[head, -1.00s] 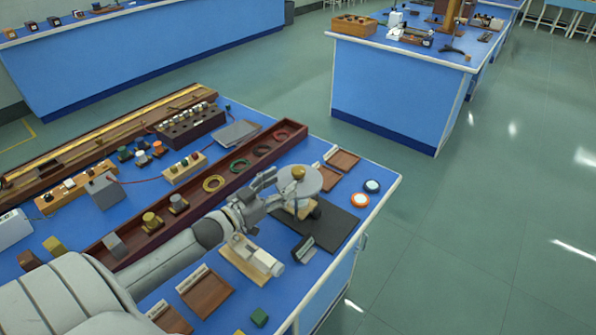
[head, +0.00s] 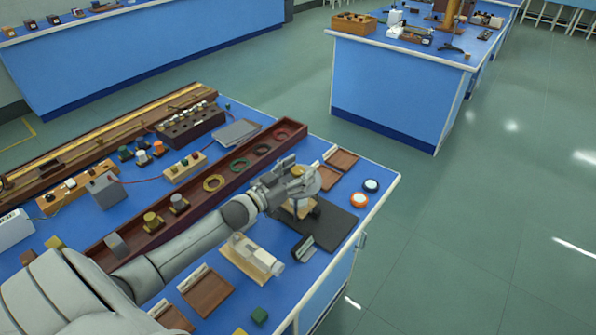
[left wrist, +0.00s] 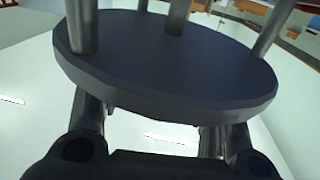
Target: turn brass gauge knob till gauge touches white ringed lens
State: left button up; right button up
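The gauge is a grey round disc (head: 312,184) with a brass knob (head: 297,170) on top, standing over a small wooden base on the black mat (head: 340,232). The white ringed lens (head: 371,186) lies on the blue bench right of the gauge, beside an orange ringed one. My left gripper (head: 288,176) is at the left side of the gauge, its fingers apart close to the knob and overlapping the disc. In the left wrist view a dark disc (left wrist: 170,60) with several posts fills the middle, between the finger links. Contact with the knob cannot be told. My right gripper is out of view.
A long dark red tray (head: 240,165) with coloured rings lies behind my left arm. A white device on a wooden board (head: 252,258) and a small dark block (head: 303,247) stand in front. The orange ringed lens (head: 359,200) is near the bench's right edge.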

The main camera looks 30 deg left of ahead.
pick_arm(q)
jog(key=c, duration=1)
jog(key=shift+f+m+g+h+b, duration=0.1)
jog(key=shift+m+g+h+b, duration=0.3)
jog(key=shift+m+h+b, duration=0.85)
jog(key=m+g+h+b, duration=0.1)
jog(key=h, duration=0.1)
jog(key=m+h+b, duration=0.1)
jog(key=h, duration=0.1)
jog(key=shift+g+b, duration=0.4)
jog(key=o, duration=1.1)
jog(key=shift+c, duration=0.2)
